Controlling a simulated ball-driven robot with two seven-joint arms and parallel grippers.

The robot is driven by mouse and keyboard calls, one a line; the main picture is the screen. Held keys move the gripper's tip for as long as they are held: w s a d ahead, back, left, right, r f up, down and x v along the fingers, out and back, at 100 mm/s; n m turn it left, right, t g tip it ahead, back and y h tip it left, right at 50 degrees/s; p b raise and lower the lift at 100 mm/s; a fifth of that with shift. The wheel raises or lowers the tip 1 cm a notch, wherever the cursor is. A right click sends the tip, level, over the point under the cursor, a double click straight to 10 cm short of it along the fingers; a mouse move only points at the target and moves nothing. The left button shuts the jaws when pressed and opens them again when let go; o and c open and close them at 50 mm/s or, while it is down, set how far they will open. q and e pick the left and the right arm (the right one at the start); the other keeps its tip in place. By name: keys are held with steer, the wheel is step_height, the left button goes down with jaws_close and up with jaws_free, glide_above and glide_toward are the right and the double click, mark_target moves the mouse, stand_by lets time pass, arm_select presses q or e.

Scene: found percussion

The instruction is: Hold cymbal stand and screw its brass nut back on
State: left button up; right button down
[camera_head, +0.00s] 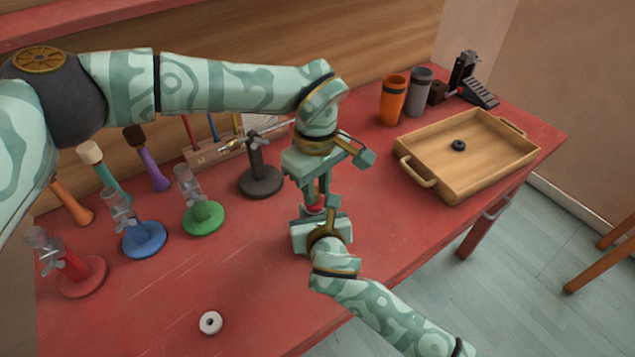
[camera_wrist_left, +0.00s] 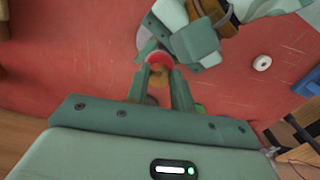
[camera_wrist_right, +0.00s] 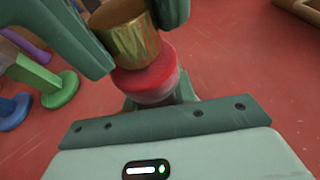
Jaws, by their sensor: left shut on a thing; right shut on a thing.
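The brass nut (camera_wrist_right: 122,38) shows large in the right wrist view, above a red round piece (camera_wrist_right: 148,82). My left gripper (camera_head: 314,200) points down in the head view, and its fingers are shut on the nut, one on each side. In the left wrist view the nut (camera_wrist_left: 158,76) shows partly between these fingertips. My right gripper (camera_head: 322,217) is just below, shut at the cymbal stand under the red piece. Most of the stand is hidden by the grippers, so I cannot tell how far the nut sits on its thread.
Red (camera_head: 82,277), blue (camera_head: 145,240) and green (camera_head: 204,218) stands and a dark stand (camera_head: 261,181) are to the left. A white ring (camera_head: 210,323) lies in front. A wooden tray (camera_head: 445,182) with a black ring (camera_head: 458,146), and orange (camera_head: 392,101) and grey cups (camera_head: 419,93), are right.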

arm_select(q)
steer(key=m, duration=0.6)
steer(key=shift+a+m, duration=0.2)
steer(key=shift+m, duration=0.1)
steer(key=m, duration=0.7)
steer(key=shift+a, duration=0.15)
steer(key=shift+w, duration=0.1)
steer(key=o, duration=1)
steer(key=shift+c, duration=0.2)
steer(key=shift+r, duration=2.25)
